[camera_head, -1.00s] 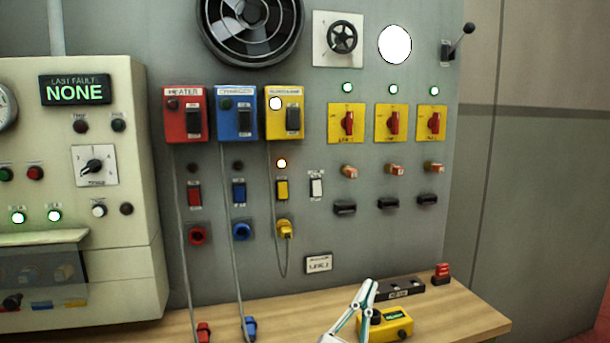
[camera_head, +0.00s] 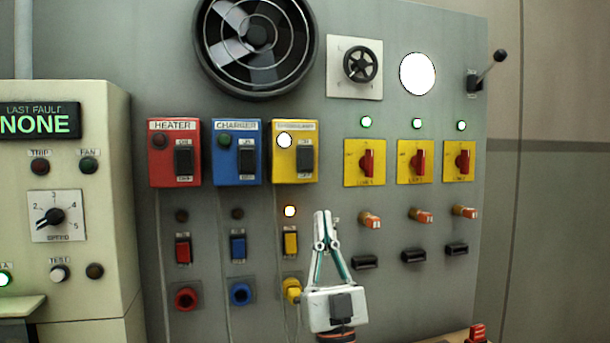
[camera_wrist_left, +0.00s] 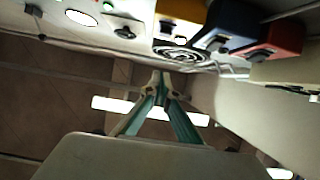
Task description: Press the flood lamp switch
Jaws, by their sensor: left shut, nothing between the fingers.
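A yellow box (camera_head: 280,169) hangs on the grey panel, with a blurred label, a lit white lamp and a black rocker (camera_head: 305,157). Its wording is unreadable, so I cannot confirm it is the flood lamp's. My left gripper (camera_head: 325,215) is shut and empty, fingers pointing up, right of the yellow rocker and below the box in the picture. It covers the spot of a white switch. The wrist view shows the shut fingers (camera_wrist_left: 160,76) and the yellow box (camera_wrist_left: 182,10).
A red heater box (camera_head: 160,176) and a blue charger box (camera_head: 223,174) hang to the left, with cords. Three yellow rotary switches (camera_head: 372,145) are to the right. A fan (camera_head: 257,35) and a handwheel (camera_head: 360,64) are above. A cream cabinet (camera_head: 107,230) stands left.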

